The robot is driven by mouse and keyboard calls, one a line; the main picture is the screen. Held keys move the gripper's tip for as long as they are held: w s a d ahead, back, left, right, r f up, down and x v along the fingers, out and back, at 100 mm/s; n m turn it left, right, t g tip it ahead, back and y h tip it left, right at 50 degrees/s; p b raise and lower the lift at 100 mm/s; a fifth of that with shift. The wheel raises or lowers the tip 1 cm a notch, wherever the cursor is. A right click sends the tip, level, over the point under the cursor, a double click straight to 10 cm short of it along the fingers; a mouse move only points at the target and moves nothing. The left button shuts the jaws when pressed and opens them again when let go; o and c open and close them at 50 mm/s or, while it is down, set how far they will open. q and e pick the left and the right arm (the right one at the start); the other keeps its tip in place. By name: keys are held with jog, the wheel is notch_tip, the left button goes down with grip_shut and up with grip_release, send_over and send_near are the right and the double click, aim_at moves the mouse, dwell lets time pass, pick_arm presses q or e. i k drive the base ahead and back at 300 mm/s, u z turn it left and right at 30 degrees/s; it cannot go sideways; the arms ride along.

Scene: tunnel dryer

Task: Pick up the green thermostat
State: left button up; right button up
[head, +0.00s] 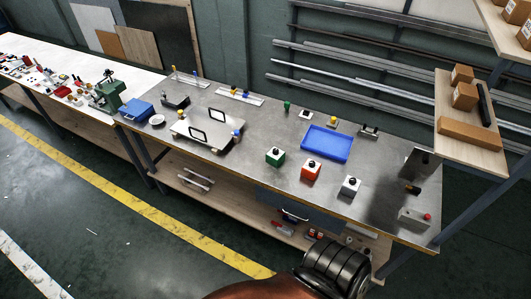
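A green box with a black knob on top (275,157), which looks like the green thermostat, stands upright near the front edge of the grey workbench (225,127). A similar red box (311,170) and a white-grey box (349,187) stand in a row to its right, apart from it. Nothing covers the green box. A part of my own arm, brown with a black ribbed section, shows at the bottom centre, below the bench. Neither gripper's fingers are in view.
A blue tray (327,143) lies behind the boxes. A light-coloured plate with upright frames (207,131) lies to the left of the green box. Bare bench surrounds the green box.

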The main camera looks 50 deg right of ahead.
aim_at(275, 161)
jog(key=z, duration=0.3)
jog(key=i, duration=0.65)
jog(key=z, duration=0.5)
